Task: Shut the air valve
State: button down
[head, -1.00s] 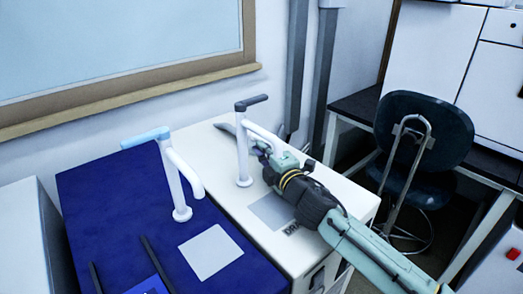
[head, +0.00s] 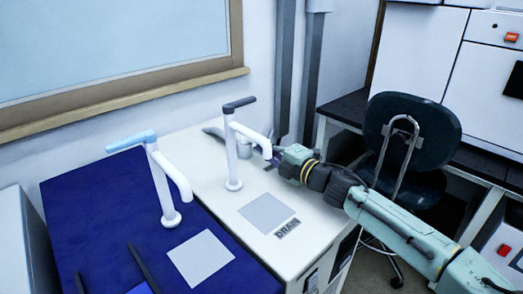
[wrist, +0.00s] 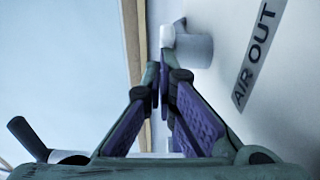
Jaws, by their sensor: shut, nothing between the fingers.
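A short grey cylindrical fitting with a white end (wrist: 188,45), which I take for the air valve, stands beside a printed "AIR OUT" label (wrist: 257,50) in the wrist view. In the head view, a grey lever (head: 213,131) shows behind the dark-handled tap, partly hidden by it. My gripper (head: 272,157) is shut and empty, just right of that tap's spout. In the wrist view my closed fingertips (wrist: 160,75) point toward the fitting, overlapping its lower left in the picture. I cannot tell whether they touch.
The white tap with a dark grey handle (head: 232,160) stands close left of my gripper on the white cabinet (head: 262,248), marked "DRAIN". A blue-handled tap (head: 162,185) stands on the blue cabinet (head: 95,210). A chair (head: 412,135) is to the right. The wall is behind.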

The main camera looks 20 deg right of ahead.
jog(key=shift+w+d+b, duration=0.2)
jog(key=shift+w+d, duration=0.2)
jog(key=shift+d, duration=0.2)
jog(key=shift+w+d+b, duration=0.2)
jog(key=shift+w+d, duration=0.15)
jog(key=shift+d, duration=0.2)
jog(key=shift+w+d, duration=0.25)
jog(key=shift+d, duration=0.05)
jog(key=w+n+g+y, duration=0.1)
jog(key=y, duration=0.1)
jog(key=w+d+n+g+y+b, duration=0.1)
jog(key=n+y, duration=0.1)
jog(key=shift+d+f, duration=0.1)
jog(key=shift+s, duration=0.2)
